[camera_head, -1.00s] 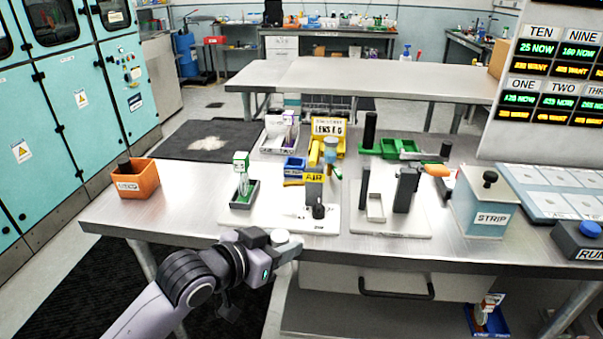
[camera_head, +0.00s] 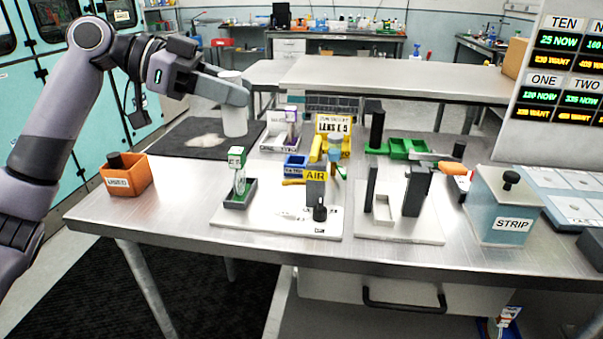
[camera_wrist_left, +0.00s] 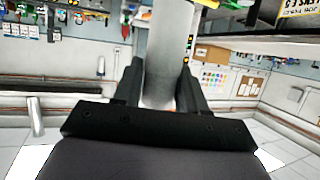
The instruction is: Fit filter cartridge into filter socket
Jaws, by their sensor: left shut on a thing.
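The filter cartridge, a white cylinder (camera_head: 235,121), is held upright above the far left part of the bench. My left gripper (camera_head: 238,92) is shut around its upper part, and the arm comes in from the left. In the left wrist view the pale cylinder (camera_wrist_left: 166,52) stands between the two dark fingers (camera_wrist_left: 160,90). I cannot make out for certain which fixture is the filter socket. My right gripper is not in view.
On the metal bench (camera_head: 150,222) stand an orange bin (camera_head: 126,178), a white plate with an AIR fixture (camera_head: 270,220), a second white plate with dark posts (camera_head: 400,228), and a STRIP box (camera_head: 503,207). A dark mat (camera_head: 178,142) lies behind. The bench's left front is clear.

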